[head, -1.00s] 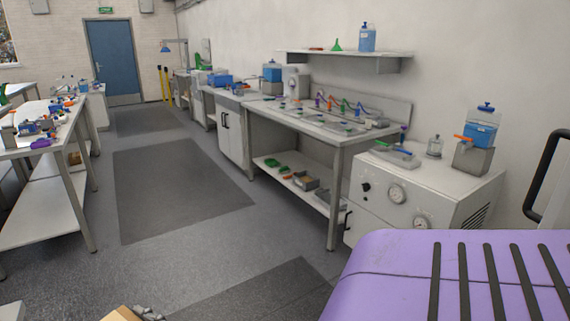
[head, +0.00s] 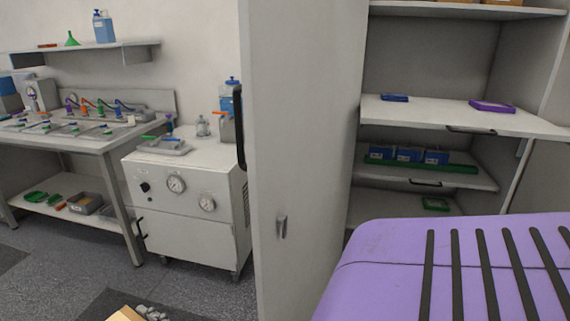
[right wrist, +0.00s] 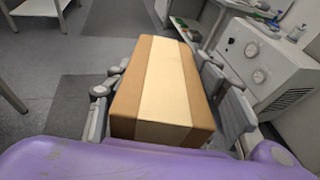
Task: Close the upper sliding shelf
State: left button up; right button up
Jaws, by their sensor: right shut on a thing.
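The upper sliding shelf (head: 430,112) is a white board in an open grey cabinet at the right of the head view. It stands pulled out, with a dark handle (head: 470,130) on its front edge. A blue item (head: 395,97) and a purple tray (head: 492,106) lie on it. My right gripper (right wrist: 165,95) is shut on a brown cardboard box (right wrist: 160,85), with fingers along both sides. A corner of the box also shows at the bottom of the head view (head: 126,314), far from the shelf. My left gripper is not in view.
A lower sliding shelf (head: 480,180) with blue boxes sits below. The tall grey cabinet door (head: 290,120) stands open to the left. A white wheeled unit with dials (head: 185,200) and a workbench (head: 60,140) stand further left. Dark floor is clear at lower left.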

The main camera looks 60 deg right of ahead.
aim_at(455, 116)
jog(key=l+z, duration=0.15)
jog(key=z, duration=0.2)
jog(key=l+z, duration=0.15)
jog(key=z, duration=0.15)
jog(key=k+l+z, duration=0.1)
jog(key=z, duration=0.25)
